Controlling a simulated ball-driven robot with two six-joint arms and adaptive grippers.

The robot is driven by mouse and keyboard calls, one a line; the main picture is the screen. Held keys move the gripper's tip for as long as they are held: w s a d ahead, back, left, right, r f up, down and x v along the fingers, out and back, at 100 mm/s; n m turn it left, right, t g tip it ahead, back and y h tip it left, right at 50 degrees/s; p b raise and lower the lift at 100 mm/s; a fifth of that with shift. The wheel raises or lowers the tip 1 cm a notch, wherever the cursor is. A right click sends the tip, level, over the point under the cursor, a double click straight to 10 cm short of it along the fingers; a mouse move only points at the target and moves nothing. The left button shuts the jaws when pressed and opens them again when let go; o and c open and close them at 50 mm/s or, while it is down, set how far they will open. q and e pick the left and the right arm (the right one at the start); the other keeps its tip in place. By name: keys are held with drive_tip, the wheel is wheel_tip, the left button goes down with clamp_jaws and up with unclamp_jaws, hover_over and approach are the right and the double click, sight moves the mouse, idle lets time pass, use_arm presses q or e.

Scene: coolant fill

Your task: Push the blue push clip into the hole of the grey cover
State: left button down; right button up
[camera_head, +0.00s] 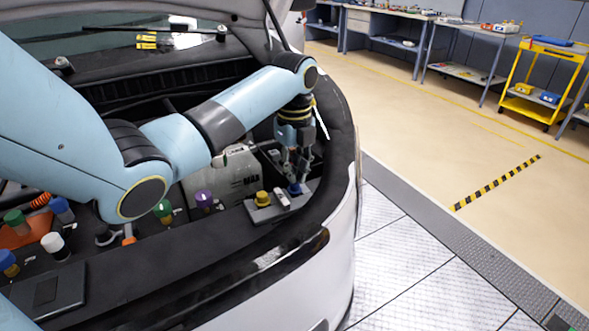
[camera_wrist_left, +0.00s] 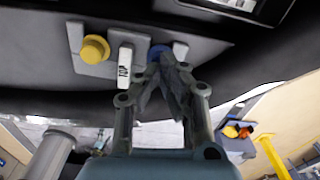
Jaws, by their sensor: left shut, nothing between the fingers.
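The grey cover (camera_head: 259,214) lies on the dark front edge of the engine bay. It also shows in the left wrist view (camera_wrist_left: 71,32). The blue push clip (camera_head: 294,189) is at the cover's right part, and its round head (camera_wrist_left: 155,51) is partly hidden by my fingers in the left wrist view. How deep the clip sits in the hole cannot be seen. My left gripper (camera_head: 294,170) points down at the blue clip. Its fingertips (camera_wrist_left: 168,62) are together and empty, overlapping the clip's head; whether they touch it I cannot tell. My right gripper is out of view.
A yellow clip (camera_head: 262,197) and a white TOP tag (camera_wrist_left: 125,66) are on the cover left of the blue clip. Several coloured caps, including a purple one (camera_head: 204,200), stand in the bay. The raised hood is above; open floor lies right.

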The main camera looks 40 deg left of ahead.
use_arm(q)
wheel_tip(320, 180, up, 2)
drive_tip(key=shift+r+p, duration=0.1)
drive_tip(key=shift+p, duration=0.8)
drive_tip(key=shift+r+p, duration=0.2)
drive_tip(key=shift+p, duration=0.2)
wheel_tip(320, 180, up, 7)
